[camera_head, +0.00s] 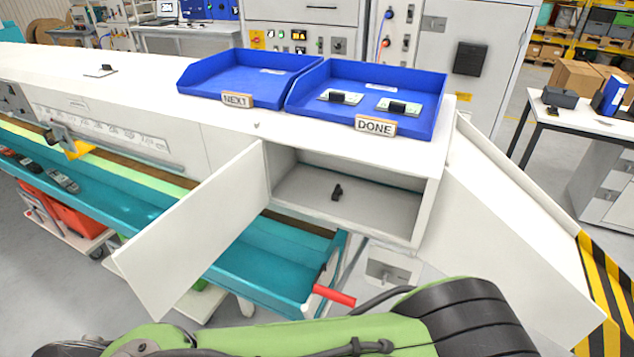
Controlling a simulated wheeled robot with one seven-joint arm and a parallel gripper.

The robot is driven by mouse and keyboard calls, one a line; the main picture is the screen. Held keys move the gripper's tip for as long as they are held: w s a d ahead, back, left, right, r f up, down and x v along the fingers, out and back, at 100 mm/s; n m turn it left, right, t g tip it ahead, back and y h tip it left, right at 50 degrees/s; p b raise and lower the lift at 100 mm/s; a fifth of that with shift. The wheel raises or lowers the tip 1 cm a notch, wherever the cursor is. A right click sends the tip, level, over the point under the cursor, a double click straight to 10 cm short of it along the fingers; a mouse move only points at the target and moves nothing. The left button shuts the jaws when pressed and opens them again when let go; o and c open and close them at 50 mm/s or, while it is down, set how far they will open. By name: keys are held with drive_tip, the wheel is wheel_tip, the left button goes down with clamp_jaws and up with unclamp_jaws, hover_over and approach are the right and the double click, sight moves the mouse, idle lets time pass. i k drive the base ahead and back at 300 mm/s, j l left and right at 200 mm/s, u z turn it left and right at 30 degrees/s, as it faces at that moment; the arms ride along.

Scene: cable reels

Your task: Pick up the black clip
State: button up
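A small black clip (337,192) lies on the grey floor of an open compartment (378,209) under the white worktop, near the middle of that floor. The compartment's white door (195,235) is swung open to the left. Nothing touches the clip. My green and black arm crosses the bottom of the picture, below and in front of the compartment. My gripper is not in view.
Blue trays marked NEXT (237,100) and DONE (376,126) stand on the worktop (150,88). DONE holds two pale plates with black parts. Another such plate (101,71) lies at far left. A red handle (334,295) juts out below the compartment. A white panel stands right.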

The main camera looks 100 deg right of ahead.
sight(338, 190)
drive_tip(key=k+l+u, duration=0.15)
drive_tip(key=k+u, duration=0.3)
drive_tip(key=k+j+u, duration=0.1)
drive_tip(key=k+u, duration=0.35)
drive_tip(key=k+l+z, duration=0.4)
drive_tip(key=k+z, duration=0.2)
